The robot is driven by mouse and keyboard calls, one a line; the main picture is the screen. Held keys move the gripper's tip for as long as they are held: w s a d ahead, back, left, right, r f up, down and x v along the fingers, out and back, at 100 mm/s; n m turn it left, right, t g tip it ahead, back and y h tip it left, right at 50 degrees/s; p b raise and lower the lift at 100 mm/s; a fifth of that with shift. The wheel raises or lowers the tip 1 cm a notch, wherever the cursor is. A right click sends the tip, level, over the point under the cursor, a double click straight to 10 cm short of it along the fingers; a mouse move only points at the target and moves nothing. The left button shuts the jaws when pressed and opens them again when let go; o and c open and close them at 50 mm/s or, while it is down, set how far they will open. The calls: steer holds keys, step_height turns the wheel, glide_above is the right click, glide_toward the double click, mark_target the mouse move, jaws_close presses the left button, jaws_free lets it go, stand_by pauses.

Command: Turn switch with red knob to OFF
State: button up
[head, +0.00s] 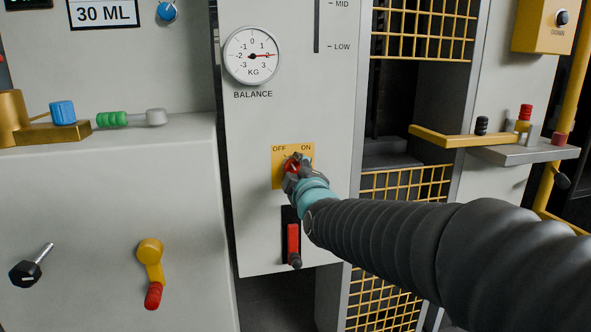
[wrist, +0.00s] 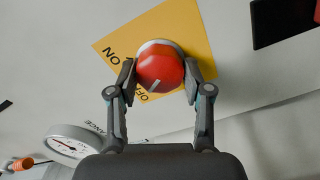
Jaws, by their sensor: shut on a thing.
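The switch's red knob (head: 292,167) sits on a yellow plate (head: 278,180) marked OFF at left and ON at right, on the grey balance panel. My gripper (head: 295,164) is at the knob and hides part of it. In the wrist view the red knob (wrist: 160,68) is between the two fingers of my gripper (wrist: 160,80), which are shut on its sides. A short white mark shows on the knob's lower part, on the side near the partly hidden OFF letters. The ON letters show at the left of the yellow plate (wrist: 180,22).
A balance dial (head: 252,56) is above the switch. A red-handled lever (head: 293,240) in a black slot is just below my gripper. A yellow crank with a red grip (head: 151,272) is at lower left. Yellow mesh (head: 405,182) and a small shelf (head: 510,153) are to the right.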

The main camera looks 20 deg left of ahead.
steer(key=shift+n, duration=0.4)
steer(key=o, duration=1.1)
steer(key=shift+o, duration=0.2)
steer(key=v, duration=1.2)
steer(key=shift+s+a, duration=0.1)
